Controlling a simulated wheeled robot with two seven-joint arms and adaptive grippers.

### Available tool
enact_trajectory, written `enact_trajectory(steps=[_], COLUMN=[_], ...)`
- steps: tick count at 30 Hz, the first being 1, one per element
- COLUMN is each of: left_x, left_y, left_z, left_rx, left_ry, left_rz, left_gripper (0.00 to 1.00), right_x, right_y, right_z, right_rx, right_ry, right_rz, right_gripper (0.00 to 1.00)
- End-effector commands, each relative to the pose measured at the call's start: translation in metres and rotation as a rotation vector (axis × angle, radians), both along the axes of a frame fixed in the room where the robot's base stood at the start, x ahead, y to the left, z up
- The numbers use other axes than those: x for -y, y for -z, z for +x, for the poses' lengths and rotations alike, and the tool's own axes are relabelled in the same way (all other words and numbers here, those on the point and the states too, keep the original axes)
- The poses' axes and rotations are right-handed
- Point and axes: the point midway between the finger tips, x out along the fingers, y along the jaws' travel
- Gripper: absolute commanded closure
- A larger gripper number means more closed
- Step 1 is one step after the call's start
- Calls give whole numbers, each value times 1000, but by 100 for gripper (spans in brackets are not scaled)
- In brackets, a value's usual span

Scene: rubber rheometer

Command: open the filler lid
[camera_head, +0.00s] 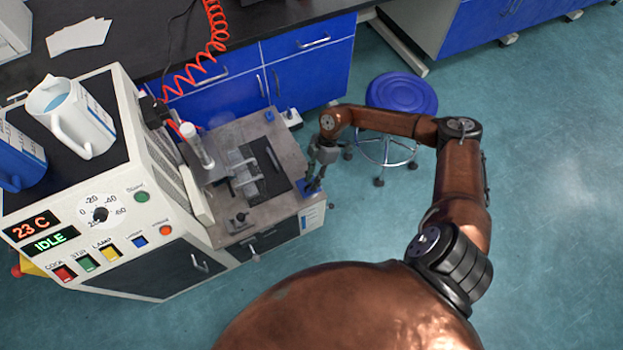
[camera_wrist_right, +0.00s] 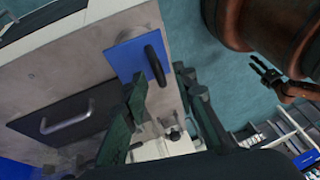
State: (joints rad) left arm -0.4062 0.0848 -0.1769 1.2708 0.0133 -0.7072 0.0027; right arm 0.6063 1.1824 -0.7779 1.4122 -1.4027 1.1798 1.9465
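The filler lid is a small blue plate (camera_head: 312,187) with a dark handle, at the right corner of the machine's grey deck. My right gripper (camera_head: 318,163) is just above the lid in the head view. In the right wrist view its dark green fingers (camera_wrist_right: 164,85) are apart, one on each side of the handle; I cannot tell whether they touch it. My left gripper (camera_wrist_right: 265,72) shows small at the upper right there, prongs apart.
The white machine (camera_head: 160,215) carries a white jug (camera_head: 82,118) and a blue jug (camera_head: 18,158). A clear fixture (camera_head: 243,172) stands on the deck left of the lid. A blue stool (camera_head: 402,93) is behind my right arm. Floor to the right is clear.

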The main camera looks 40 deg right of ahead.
Motion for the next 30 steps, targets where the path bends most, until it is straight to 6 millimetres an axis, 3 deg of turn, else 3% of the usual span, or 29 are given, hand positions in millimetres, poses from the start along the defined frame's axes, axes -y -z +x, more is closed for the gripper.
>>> enact_trajectory(steps=[6, 17, 30], left_x=[0, 0, 0], left_y=[0, 0, 0], left_z=[0, 0, 0], left_rx=[0, 1, 0], left_ry=[0, 0, 1], left_rz=[0, 0, 0], left_gripper=[60, 60, 60], right_x=[0, 0, 0], right_y=[0, 0, 0], right_z=[0, 0, 0], right_rx=[0, 0, 0], right_ry=[0, 0, 0], right_rz=[0, 0, 0], right_gripper=[75, 100, 100])
